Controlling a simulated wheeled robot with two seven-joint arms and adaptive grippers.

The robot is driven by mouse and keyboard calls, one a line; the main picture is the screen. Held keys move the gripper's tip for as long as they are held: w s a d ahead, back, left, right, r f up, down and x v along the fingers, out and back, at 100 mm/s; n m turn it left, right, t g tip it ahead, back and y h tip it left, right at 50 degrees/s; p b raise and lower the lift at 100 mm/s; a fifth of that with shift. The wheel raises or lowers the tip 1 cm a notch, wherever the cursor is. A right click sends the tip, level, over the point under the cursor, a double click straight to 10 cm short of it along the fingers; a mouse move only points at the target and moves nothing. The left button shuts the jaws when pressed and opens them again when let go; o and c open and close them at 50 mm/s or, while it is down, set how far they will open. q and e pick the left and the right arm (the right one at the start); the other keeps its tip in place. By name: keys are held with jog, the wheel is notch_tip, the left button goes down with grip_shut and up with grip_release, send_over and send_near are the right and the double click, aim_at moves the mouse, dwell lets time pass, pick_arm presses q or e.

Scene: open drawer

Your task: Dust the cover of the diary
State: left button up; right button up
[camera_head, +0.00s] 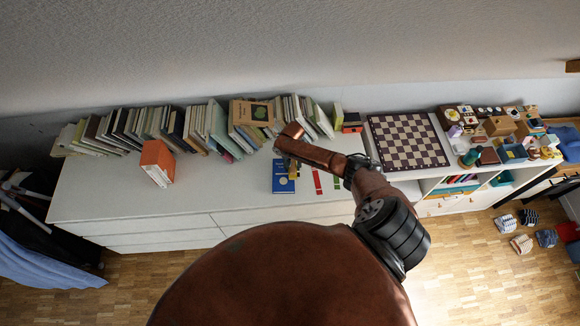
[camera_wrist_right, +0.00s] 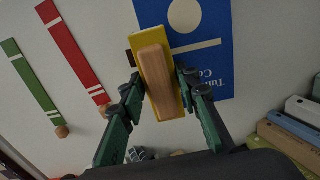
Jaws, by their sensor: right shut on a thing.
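A blue book (camera_head: 284,184), perhaps the diary, lies flat on the white dresser top. In the right wrist view its blue cover (camera_wrist_right: 208,62) has a white circle, a white line and upside-down lettering. My right gripper (camera_wrist_right: 159,84) is shut on a duster (camera_wrist_right: 156,76), a wooden grip on a yellow pad. The duster is over the edge of the blue cover and hides part of it. I cannot tell whether the pad touches the cover. In the head view my right gripper (camera_head: 289,163) is above the book. My left gripper is not in view.
Red (camera_head: 317,181) and green (camera_head: 337,182) strips lie right of the blue book. A row of books (camera_head: 160,124) stands along the wall. An orange book (camera_head: 157,162) stands to the left. A chessboard (camera_head: 408,141) is on the right. The dresser's left front is clear.

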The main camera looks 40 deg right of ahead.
aim_at(275, 168)
jog(key=shift+w+d, duration=0.35)
jog(key=shift+w, duration=0.25)
jog(key=shift+w+a+b, duration=0.25)
jog(key=shift+w+a, duration=0.4)
jog(key=shift+a, duration=0.25)
jog(key=shift+w+a+b, duration=0.25)
jog(key=shift+w+a, duration=0.35)
jog(key=shift+a, duration=0.25)
jog(key=shift+w+a+f+b, duration=0.1)
jog(key=shift+w+a+b, duration=0.1)
jog(key=shift+w+a, duration=0.25)
jog(key=shift+w+a+r+b, duration=0.1)
jog(key=shift+w+a+b, duration=0.15)
jog(key=shift+a, duration=0.45)
jog(key=shift+w+a+f+b, duration=0.1)
jog(key=shift+w+a+b, duration=0.05)
jog(key=shift+w+a, duration=0.35)
jog(key=shift+s+a, duration=0.1)
notch_tip(275, 168, up, 6)
jog(key=p, duration=0.6)
jog(key=shift+f, duration=0.1)
jog(key=shift+r+p, duration=0.25)
jog(key=shift+p, duration=0.05)
